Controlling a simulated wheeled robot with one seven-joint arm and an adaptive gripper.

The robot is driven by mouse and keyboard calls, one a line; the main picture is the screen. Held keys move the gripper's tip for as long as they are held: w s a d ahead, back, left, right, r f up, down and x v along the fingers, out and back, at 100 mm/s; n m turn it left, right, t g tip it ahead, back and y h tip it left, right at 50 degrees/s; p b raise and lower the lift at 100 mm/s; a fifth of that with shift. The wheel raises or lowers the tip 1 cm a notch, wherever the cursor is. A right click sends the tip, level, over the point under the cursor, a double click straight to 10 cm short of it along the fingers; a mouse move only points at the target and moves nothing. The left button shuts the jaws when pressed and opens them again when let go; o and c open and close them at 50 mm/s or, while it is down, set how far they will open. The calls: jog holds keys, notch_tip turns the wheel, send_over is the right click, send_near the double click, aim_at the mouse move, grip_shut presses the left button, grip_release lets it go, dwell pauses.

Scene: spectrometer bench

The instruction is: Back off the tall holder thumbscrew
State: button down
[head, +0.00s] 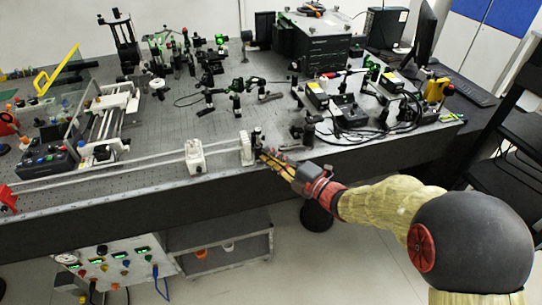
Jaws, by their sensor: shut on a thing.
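A tall dark holder (257,138) stands upright near the front edge of the optical bench, close to the right end of a rail. My gripper (264,156) reaches in from the right, its fingers pointing left at the holder's lower part. The fingers are shut at the holder's thumbscrew. The thumbscrew itself is too small and covered by the fingers to make out, so its turn cannot be told.
A white block (246,148) stands just left of the holder, and another white carriage (195,156) sits farther left on the rail (110,172). Cables and optics crowd the bench (225,122) behind. The floor in front is open.

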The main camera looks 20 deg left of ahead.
jog(key=shift+s+f, duration=0.1)
jog(key=shift+f, duration=0.1)
jog(key=c, duration=1.9)
grip_release()
jog(key=shift+r, duration=0.1)
jog(key=shift+o, duration=0.4)
jog(key=v, duration=1.2)
